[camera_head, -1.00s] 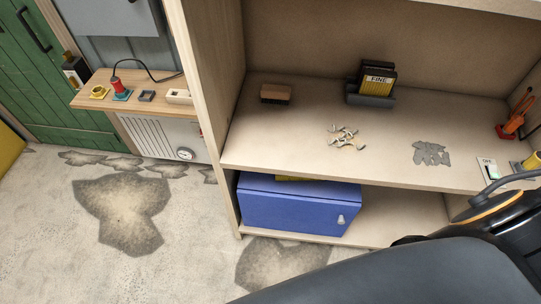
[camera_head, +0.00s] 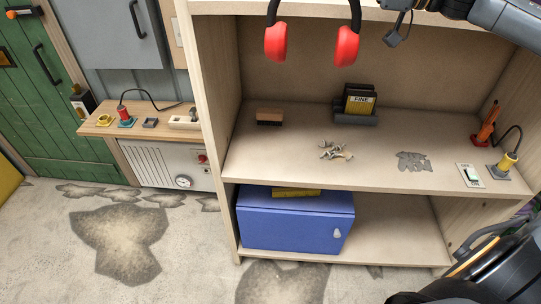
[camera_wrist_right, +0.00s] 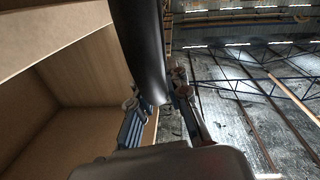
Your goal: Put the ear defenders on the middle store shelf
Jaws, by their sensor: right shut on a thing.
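The ear defenders (camera_head: 347,46), with two red cups on a dark headband, hang at the top of the head view in front of the shelf unit; the band's top is cut off. My right gripper (camera_wrist_right: 155,92) is shut on the dark headband (camera_wrist_right: 142,45) in the right wrist view. In the head view my right arm comes in from the top right. The middle store shelf (camera_head: 270,165) is a pale wooden board below and behind the cups. The cups are apart from it. My left gripper is out of view.
A blue cabinet (camera_head: 295,222) stands below. The board's front left is clear. An upper board (camera_head: 430,19) overhangs.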

